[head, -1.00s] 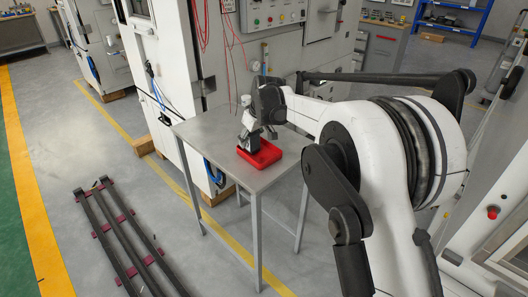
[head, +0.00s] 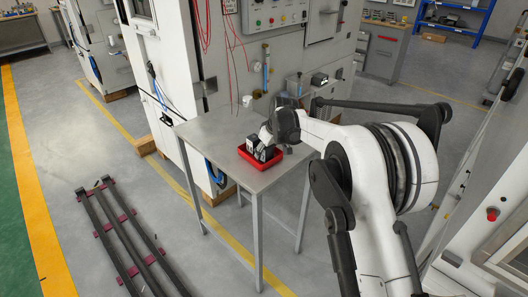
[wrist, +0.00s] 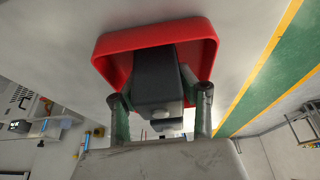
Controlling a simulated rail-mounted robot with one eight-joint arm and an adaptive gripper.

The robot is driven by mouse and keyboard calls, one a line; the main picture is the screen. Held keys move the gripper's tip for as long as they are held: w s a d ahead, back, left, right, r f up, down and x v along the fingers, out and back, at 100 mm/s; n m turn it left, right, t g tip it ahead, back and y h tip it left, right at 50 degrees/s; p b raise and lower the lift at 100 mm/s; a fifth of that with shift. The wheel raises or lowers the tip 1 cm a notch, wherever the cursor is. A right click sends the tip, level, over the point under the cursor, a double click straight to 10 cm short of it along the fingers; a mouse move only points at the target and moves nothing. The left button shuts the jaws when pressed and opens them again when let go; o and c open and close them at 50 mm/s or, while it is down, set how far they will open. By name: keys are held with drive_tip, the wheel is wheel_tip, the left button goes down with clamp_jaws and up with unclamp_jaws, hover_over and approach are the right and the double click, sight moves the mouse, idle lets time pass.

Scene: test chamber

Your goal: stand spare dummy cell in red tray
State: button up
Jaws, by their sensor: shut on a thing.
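The red tray (head: 244,157) lies on the metal table in the head view; its rim also shows in the wrist view (wrist: 150,37). My gripper (head: 262,147) is at the tray, reaching in from the right and tilted. In the wrist view my gripper (wrist: 161,108) has a finger on each side of a dark grey block, the dummy cell (wrist: 154,78), and is shut on it. The cell's far end overlaps the tray's inside; whether it touches the floor is hidden. A second dark shape (wrist: 187,82) shows beside the cell, partly hidden by a finger.
The metal table (head: 205,130) has free room left of the tray. A small white cup (head: 247,101) stands at its back edge. A white cabinet with a control panel (head: 272,15) rises behind. Dark rails (head: 120,235) lie on the floor at left.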

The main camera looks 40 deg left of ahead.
drive_tip(key=shift+f, duration=0.2)
drive_tip(key=o, duration=1.2)
drive_tip(key=shift+r, duration=0.15)
drive_tip(key=v, duration=1.2)
drive_tip(key=shift+r, duration=0.1)
